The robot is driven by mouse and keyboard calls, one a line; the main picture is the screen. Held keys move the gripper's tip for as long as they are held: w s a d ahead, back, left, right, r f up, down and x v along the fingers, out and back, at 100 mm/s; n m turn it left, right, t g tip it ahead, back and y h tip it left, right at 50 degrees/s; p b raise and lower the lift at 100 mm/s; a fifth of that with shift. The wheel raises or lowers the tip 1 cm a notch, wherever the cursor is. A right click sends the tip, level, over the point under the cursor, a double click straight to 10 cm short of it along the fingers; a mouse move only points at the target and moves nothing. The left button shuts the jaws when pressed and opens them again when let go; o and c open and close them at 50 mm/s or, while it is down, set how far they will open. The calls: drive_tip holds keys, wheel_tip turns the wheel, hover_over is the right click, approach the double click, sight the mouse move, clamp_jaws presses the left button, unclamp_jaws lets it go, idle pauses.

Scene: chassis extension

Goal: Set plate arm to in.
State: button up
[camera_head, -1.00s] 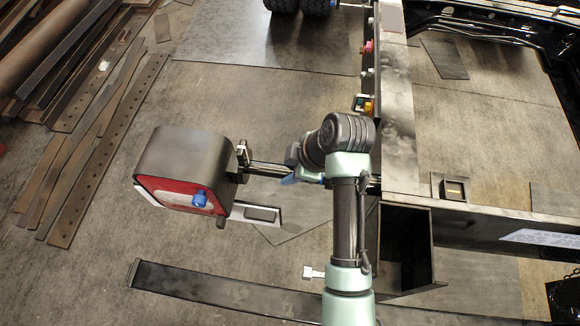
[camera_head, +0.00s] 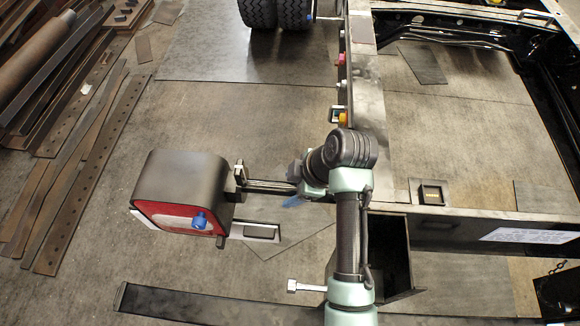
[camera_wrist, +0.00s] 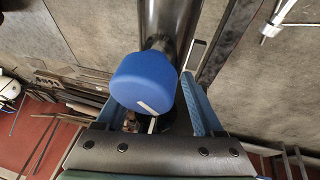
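In the wrist view a blue knob (camera_wrist: 145,82) with a white line on its face sits on the end of a dark round bar (camera_wrist: 168,20). My gripper (camera_wrist: 158,112) has its two blue fingers apart, with the knob between or just ahead of them. I cannot tell if they touch it. In the head view my gripper is mostly hidden by my arm, with a blue part (camera_head: 293,201) showing beside a dark rail (camera_head: 270,186). I cannot tell for sure which part is the plate arm.
A dark rounded box (camera_head: 185,180) with a red face and a blue knob (camera_head: 199,220) is left of my arm. A chassis beam (camera_head: 367,110) and an open dark box section (camera_head: 390,258) are on the right. Metal bars (camera_head: 75,160) lie far left. Floor between is mostly clear.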

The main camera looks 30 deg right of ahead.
drive_tip(key=shift+w+a, duration=0.1)
drive_tip(key=shift+a, duration=0.1)
drive_tip(key=p+v, duration=0.3)
drive_tip(key=v, duration=1)
drive_tip(key=shift+d, duration=0.15)
